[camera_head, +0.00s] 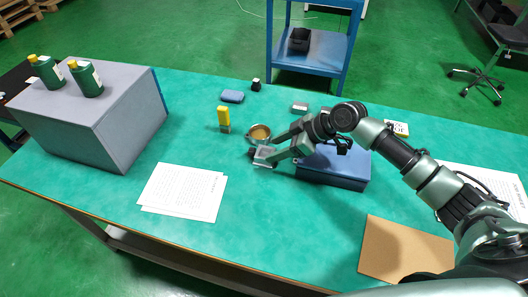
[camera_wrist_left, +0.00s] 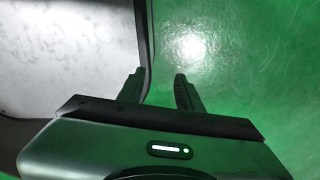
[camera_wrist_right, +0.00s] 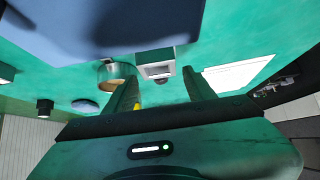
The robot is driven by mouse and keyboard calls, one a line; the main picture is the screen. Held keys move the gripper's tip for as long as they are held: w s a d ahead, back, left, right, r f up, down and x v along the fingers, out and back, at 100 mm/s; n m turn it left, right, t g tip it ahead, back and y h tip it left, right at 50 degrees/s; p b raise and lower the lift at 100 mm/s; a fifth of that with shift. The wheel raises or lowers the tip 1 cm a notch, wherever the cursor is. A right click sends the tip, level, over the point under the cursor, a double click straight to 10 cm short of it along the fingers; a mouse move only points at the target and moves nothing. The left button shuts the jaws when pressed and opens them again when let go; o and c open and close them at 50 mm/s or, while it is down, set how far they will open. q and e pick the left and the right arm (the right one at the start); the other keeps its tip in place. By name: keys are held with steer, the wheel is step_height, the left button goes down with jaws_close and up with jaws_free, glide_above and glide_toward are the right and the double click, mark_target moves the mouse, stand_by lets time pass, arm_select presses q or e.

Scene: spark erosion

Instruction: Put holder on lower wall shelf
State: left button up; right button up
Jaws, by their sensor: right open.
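A small grey block with a dark round end, which looks like the holder (camera_head: 264,157), is on the green bench just at the tips of my right gripper (camera_head: 268,146). In the right wrist view the holder (camera_wrist_right: 156,66) shows beyond and between the fingertips of the right gripper (camera_wrist_right: 164,84), which are apart. Whether the fingers touch it I cannot tell. My left gripper (camera_wrist_left: 157,80) is open and empty, above green floor beside a pale surface; it is outside the head view. I cannot make out a wall shelf in any view.
A blue case (camera_head: 333,172) lies right beside the right gripper. A round tin (camera_head: 259,132) and a yellow-topped item (camera_head: 223,117) stand behind. A big grey box (camera_head: 95,118) carries green bottles. Papers (camera_head: 183,192) lie in front. A blue rack (camera_head: 311,50) stands behind the bench.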

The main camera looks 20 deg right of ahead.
mark_target(260, 153)
steer(key=p+x, duration=0.1)
steer(key=x, duration=0.3)
steer(key=shift+w+r, duration=0.15)
steer(key=shift+w, duration=0.05)
steer(key=shift+w+a+f, duration=0.15)
steer(key=shift+a+f, duration=0.1)
steer(key=shift+f, duration=0.05)
jaws_close()
arm_select(q)
steer(key=shift+w+r, duration=0.6)
